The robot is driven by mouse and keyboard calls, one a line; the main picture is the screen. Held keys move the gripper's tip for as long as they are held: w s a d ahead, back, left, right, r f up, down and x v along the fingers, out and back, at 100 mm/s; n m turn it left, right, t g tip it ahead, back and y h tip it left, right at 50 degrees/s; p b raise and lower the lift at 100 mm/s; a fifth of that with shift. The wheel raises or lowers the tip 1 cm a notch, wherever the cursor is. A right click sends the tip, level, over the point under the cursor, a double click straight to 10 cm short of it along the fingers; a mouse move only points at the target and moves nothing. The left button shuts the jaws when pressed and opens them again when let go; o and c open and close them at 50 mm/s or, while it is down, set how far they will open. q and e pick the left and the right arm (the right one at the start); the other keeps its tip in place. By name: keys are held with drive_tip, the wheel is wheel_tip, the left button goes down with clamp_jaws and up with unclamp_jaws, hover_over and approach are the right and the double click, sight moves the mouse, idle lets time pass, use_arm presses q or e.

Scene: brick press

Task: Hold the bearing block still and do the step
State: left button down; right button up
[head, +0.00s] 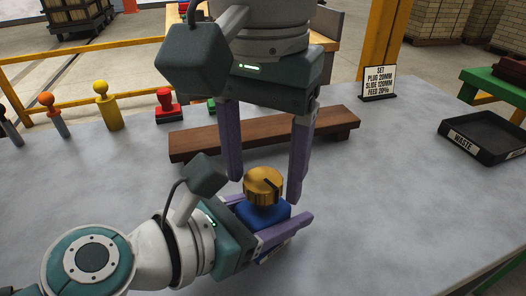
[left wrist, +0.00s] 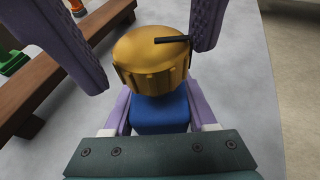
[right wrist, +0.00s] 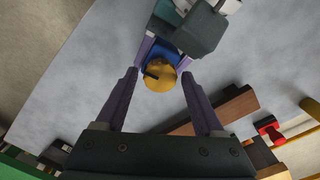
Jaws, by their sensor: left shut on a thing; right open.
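The bearing block is blue (head: 264,211) and sits low over the grey table, with a ribbed golden knob (head: 263,186) on top that has a dark pointer mark. My left gripper (head: 275,228) is shut on the blue block from the sides; the block also shows in the left wrist view (left wrist: 160,112). My right gripper (head: 266,188) points down from above, open, with one purple finger on each side of the knob. In the right wrist view the knob (right wrist: 160,76) lies between the fingertips, with gaps showing. The block's underside is hidden.
A long brown wooden rail (head: 265,132) lies behind the grippers. A black waste tray (head: 483,139) is at right. Several coloured handled tools and a red stamp (head: 167,105) stand at left. The table's right front is clear.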

sight(263, 223)
drive_tip(key=shift+f, duration=1.2)
drive_tip(key=c, duration=0.8)
drive_tip(key=m, duration=0.4)
drive_tip(key=shift+m, duration=0.3)
drive_tip(key=shift+c, duration=0.2)
drive_tip(key=m, duration=1)
drive_tip(key=shift+m, duration=0.3)
drive_tip(key=m, duration=0.4)
drive_tip(key=o, duration=0.8)
